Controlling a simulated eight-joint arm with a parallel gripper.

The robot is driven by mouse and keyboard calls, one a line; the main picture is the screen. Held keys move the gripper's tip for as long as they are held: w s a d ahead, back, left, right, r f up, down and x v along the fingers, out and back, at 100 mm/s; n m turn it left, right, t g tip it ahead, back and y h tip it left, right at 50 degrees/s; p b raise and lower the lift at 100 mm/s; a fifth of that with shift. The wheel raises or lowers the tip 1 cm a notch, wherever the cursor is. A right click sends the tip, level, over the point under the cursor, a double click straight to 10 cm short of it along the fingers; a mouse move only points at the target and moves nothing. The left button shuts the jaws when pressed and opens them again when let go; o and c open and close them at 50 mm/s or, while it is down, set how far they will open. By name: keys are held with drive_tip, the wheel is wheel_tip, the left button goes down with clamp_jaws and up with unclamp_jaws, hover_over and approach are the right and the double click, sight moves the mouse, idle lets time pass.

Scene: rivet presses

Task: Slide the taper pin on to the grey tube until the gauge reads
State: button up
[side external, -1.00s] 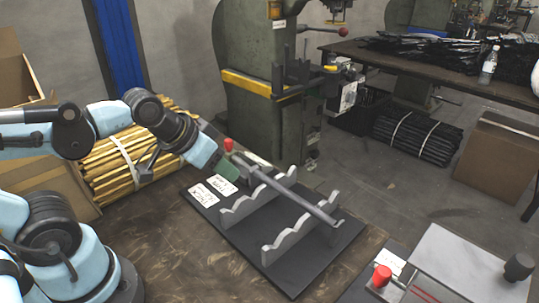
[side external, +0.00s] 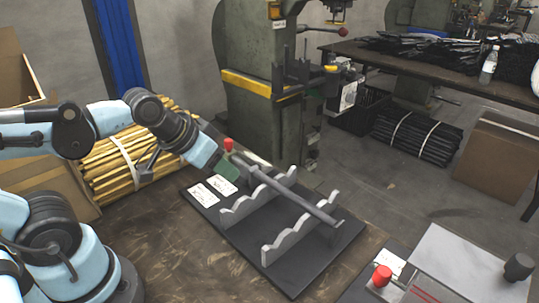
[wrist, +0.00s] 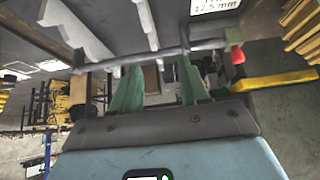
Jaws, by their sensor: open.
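A long grey tube (side external: 300,198) lies across two notched grey racks on a dark base plate. In the wrist view the tube (wrist: 150,53) runs sideways just beyond my fingertips. My gripper (side external: 226,168) is at the tube's far left end, with green fingers. In the wrist view my gripper (wrist: 158,72) is open, and nothing shows held between the fingers. I cannot tell whether they touch the tube. A red-topped piece (side external: 228,146) stands by that tube end and also shows in the wrist view (wrist: 237,56). I cannot tell which piece is the taper pin. No gauge reading is legible.
The notched racks (side external: 290,238) stand on the dark base plate (side external: 325,262). White label cards (side external: 203,194) lie on its left. A second fixture with a red knob (side external: 382,276) and a grey plate (side external: 455,265) is at the lower right. A green press (side external: 245,110) stands behind.

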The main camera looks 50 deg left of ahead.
drive_tip(key=shift+o, duration=0.5)
wheel_tip(320, 180, up, 8)
drive_tip(key=f+n+g, duration=0.1)
drive_tip(key=n+g, duration=0.2)
drive_tip(key=g, duration=0.4)
hover_over(228, 140)
wheel_tip(228, 140, down, 12)
drive_tip(key=shift+r, duration=0.2)
